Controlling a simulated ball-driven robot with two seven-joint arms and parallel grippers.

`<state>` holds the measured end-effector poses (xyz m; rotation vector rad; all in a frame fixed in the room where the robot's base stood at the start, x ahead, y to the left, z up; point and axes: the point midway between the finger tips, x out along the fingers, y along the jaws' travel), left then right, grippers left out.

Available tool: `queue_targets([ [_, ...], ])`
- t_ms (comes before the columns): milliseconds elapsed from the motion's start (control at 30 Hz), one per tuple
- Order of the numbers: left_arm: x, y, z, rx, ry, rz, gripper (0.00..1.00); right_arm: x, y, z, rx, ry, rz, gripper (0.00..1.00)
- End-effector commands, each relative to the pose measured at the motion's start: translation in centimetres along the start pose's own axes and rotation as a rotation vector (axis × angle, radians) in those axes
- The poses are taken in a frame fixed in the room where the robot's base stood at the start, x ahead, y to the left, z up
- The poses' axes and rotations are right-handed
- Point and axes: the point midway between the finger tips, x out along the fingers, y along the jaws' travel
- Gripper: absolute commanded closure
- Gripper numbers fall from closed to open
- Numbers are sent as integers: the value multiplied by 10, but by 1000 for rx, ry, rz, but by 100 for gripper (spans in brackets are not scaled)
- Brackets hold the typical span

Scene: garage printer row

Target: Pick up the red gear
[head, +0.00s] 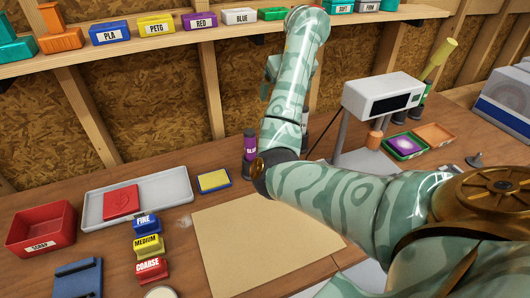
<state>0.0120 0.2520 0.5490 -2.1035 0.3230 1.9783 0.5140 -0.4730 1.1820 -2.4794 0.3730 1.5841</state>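No red gear with clear teeth can be made out. A flat red square piece (121,202) with a curved mark on its top lies on the grey tray (160,193) at the left; I cannot tell whether it is or holds the gear. My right arm comes in from the right, bends over the middle of the bench and rises toward the shelf. No fingertips of my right gripper show; the arm hides what is behind it. My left gripper is not in view.
A red scrap bin (41,229) stands left of the tray. Sanding blocks labelled fine, medium and coarse (151,270) stand in front of it. A tan mat (250,245) is bare. A white device (382,96) stands at the right. A shelf (150,45) with labelled boxes runs above.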

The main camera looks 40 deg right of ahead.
Motion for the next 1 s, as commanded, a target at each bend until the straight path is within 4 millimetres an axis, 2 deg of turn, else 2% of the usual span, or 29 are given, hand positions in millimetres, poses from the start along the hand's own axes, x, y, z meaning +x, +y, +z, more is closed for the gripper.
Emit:
queue_targets([
  [33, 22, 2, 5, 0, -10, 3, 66, 27, 0, 10, -1, -11, 3, 12],
  [233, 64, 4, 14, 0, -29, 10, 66, 79, -1, 29, -4, -36, 11, 12],
  [467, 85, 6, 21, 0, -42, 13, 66, 111, 0, 35, -6, -47, 15, 12],
  [700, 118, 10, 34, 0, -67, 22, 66, 171, 0, 38, -7, -49, 15, 12],
  [800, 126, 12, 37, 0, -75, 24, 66, 189, 0, 38, -7, -47, 14, 12],
  [1000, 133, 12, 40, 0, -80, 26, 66, 203, 1, 36, -6, -42, 13, 12],
])
